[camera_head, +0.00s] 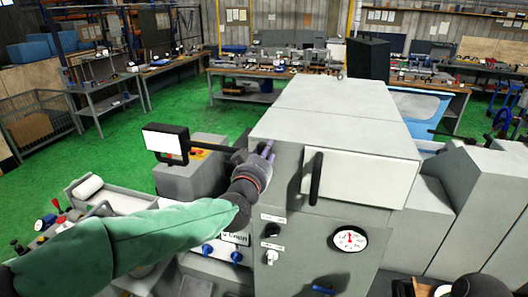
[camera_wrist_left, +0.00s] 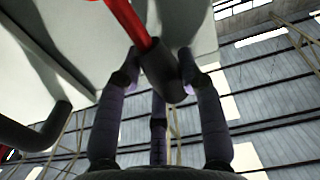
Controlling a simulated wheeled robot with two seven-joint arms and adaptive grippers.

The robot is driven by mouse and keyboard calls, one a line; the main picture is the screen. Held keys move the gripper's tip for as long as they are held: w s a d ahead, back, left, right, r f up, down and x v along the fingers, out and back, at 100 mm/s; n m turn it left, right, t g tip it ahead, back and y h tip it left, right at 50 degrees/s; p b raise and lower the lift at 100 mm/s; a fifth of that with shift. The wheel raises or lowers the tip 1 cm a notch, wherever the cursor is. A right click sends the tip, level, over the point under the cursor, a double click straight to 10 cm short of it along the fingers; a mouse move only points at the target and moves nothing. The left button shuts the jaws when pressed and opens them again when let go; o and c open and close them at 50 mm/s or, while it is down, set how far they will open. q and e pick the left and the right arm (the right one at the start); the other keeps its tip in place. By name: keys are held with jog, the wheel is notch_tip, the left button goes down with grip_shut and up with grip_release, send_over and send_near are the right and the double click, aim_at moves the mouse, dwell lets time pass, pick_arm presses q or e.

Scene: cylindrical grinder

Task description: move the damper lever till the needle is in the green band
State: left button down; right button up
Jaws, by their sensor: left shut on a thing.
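The damper lever shows in the left wrist view as a red shaft (camera_wrist_left: 128,20) with a dark grip at its end. My left gripper (camera_wrist_left: 160,68) has its fingers closed around that dark grip. In the head view, my left gripper (camera_head: 267,150) is at the upper left edge of the grey machine's front (camera_head: 280,190), and the lever cannot be made out there. The round gauge (camera_head: 350,239) is on the machine's front, lower right of the gripper. Its face is white with coloured marks, and the needle's place against the green band is too small to tell. My right gripper is not in view.
A white door (camera_head: 385,178) with a black handle (camera_head: 316,178) is right of my left gripper. A small screen (camera_head: 166,143) on an arm stands to its left. Blue knobs (camera_head: 236,257) sit below. Green floor (camera_head: 140,150) lies open behind, with workbenches beyond.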

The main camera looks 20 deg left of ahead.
pick_arm(q)
jog(key=shift+d+m+p, duration=0.9)
jog(key=shift+m+p, duration=0.15)
jog(key=shift+m, duration=0.15)
jog(key=shift+f, duration=0.1)
jog(key=c, duration=0.8)
grip_release()
jog(key=s, duration=1.2)
jog(key=shift+a, duration=0.2)
